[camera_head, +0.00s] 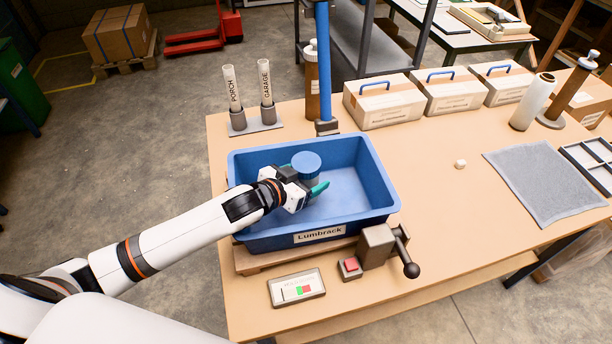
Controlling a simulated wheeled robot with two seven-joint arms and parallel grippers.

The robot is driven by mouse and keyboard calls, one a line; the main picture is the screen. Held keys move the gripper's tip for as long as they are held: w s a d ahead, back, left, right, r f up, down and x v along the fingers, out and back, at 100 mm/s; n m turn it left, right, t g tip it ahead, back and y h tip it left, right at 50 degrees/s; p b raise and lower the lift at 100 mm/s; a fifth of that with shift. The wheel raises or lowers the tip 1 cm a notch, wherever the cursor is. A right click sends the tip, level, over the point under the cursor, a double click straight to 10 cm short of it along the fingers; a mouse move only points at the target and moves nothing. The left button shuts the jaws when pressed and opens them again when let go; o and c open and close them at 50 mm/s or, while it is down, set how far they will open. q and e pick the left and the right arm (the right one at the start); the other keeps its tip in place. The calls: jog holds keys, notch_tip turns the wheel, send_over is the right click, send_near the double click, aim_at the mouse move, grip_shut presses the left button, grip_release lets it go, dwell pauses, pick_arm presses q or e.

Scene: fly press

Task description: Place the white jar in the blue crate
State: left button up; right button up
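The blue crate (380,204), labelled "Lumbrack", stands on the table in front of the blue post. A jar with a round blue lid (306,161) is within the crate's outline, left of its middle; its body is mostly hidden and looks bluish grey. I cannot tell whether it rests on the crate floor. My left gripper (304,178) reaches in over the crate's left wall, with teal fingertips on either side of the jar. I cannot tell whether they press on it. My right gripper is not in view.
A lever clamp (377,247) with a black knob and a red button (351,264) stand at the crate's front. Two tubes (266,84) stand behind left. White cases (383,101) line the back. A white cylinder (532,101) and grey mat (546,183) are at right.

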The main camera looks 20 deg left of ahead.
pick_arm(q)
jog(key=shift+r, duration=0.1)
jog(key=b+v, duration=0.1)
jog(key=v, duration=1.1)
jog(key=shift+b, duration=0.4)
